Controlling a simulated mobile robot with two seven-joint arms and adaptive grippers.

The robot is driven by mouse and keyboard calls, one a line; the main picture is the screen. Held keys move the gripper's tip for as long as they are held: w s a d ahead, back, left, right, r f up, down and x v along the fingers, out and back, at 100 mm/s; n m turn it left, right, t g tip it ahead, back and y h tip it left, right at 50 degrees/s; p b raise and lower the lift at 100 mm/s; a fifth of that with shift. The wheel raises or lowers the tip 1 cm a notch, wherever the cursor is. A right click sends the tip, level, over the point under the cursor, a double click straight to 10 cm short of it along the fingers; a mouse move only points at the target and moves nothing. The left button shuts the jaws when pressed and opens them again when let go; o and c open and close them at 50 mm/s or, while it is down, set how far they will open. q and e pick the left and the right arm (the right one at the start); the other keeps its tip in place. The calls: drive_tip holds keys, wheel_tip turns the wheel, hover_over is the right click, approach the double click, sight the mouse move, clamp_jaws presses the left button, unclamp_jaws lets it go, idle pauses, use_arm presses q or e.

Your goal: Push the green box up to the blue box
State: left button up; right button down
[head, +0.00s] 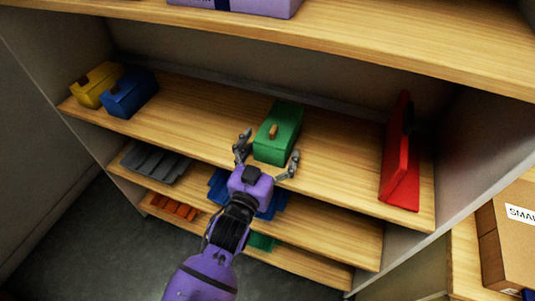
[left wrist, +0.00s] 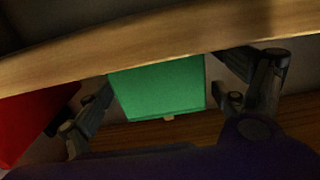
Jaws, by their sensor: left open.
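The green box (head: 278,133) with a small tan knob stands on the upper wooden shelf, right of centre. The blue box (head: 129,93) stands at the left of the same shelf, with a wide bare stretch of shelf between the two. My left gripper (head: 267,160) is open at the front end of the green box, one finger on each side of it. In the left wrist view the green box (left wrist: 158,88) shows between the spread fingers (left wrist: 165,105); I cannot tell whether they touch it. My right gripper is not in view.
A yellow box (head: 97,84) stands just left of the blue box. A red box (head: 401,155) stands at the shelf's right end. Lower shelves hold grey (head: 157,163), blue and orange pieces. A higher shelf (head: 350,42) runs above, and a cardboard box (head: 508,240) is at right.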

use_arm(q)
drive_tip(key=x, duration=0.5)
drive_tip(key=c, duration=1.2)
